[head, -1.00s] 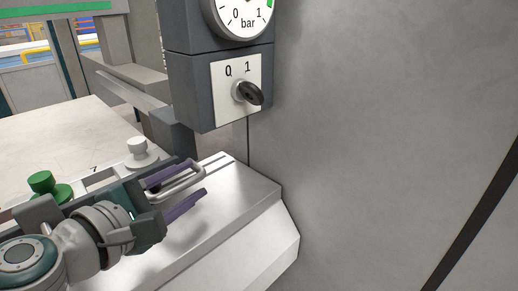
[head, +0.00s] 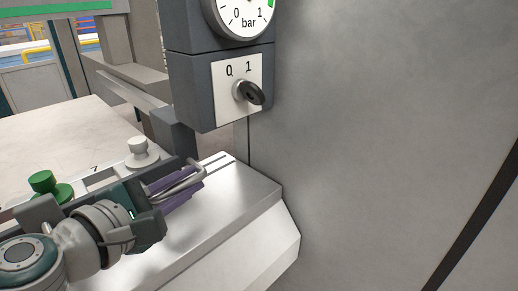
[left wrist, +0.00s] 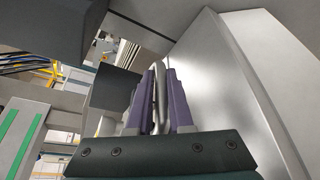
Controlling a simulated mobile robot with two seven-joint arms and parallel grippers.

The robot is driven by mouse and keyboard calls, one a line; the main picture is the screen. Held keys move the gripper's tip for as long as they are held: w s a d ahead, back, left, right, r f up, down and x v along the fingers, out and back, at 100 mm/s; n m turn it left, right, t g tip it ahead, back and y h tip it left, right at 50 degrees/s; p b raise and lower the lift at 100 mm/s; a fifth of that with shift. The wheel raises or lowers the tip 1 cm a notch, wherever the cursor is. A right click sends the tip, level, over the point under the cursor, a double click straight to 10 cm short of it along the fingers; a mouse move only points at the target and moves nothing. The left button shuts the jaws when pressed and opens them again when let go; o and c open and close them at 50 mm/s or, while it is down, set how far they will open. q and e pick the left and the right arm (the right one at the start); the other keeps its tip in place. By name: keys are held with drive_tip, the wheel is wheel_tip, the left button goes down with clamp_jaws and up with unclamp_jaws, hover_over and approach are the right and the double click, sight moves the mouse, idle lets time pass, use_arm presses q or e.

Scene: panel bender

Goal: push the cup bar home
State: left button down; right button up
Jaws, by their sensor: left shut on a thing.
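My left gripper (head: 189,184) has its purple fingers closed on the pale metal loop handle (head: 186,169) above the machine ledge. In the left wrist view the handle (left wrist: 160,84) stands between the two fingers (left wrist: 158,108). Behind my gripper is a bar with a slot, marked 7 (head: 100,178); it carries a white knob (head: 138,148) and a green knob (head: 42,184). My arm and gripper partly hide the bar and its join to the handle. My right gripper is out of both views.
A dark box with a bar gauge (head: 241,12) and a black rotary switch (head: 248,92), turned toward the lower right, hangs above the ledge. The bright metal ledge (head: 225,205) is bare to the right of my fingers. A grey wall (head: 390,130) fills the right side.

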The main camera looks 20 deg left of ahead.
sight(171, 172)
use_arm(q)
drive_tip(key=shift+f, duration=0.15)
idle(0.7)
drive_tip(key=a, duration=0.2)
drive_tip(key=w+a+b, duration=0.1)
drive_tip(key=shift+w+a, duration=0.2)
drive_tip(key=shift+a, duration=0.15)
drive_tip(key=shift+w+a, duration=0.15)
drive_tip(key=shift+a, duration=0.1)
drive_tip(key=c, duration=0.8)
unclamp_jaws()
drive_tip(key=shift+c, duration=0.2)
drive_tip(key=v, duration=0.8)
drive_tip(key=shift+s, duration=0.3)
drive_tip(key=shift+s+r+b, duration=0.3)
drive_tip(key=shift+s+r, duration=0.1)
drive_tip(key=shift+s, duration=0.3)
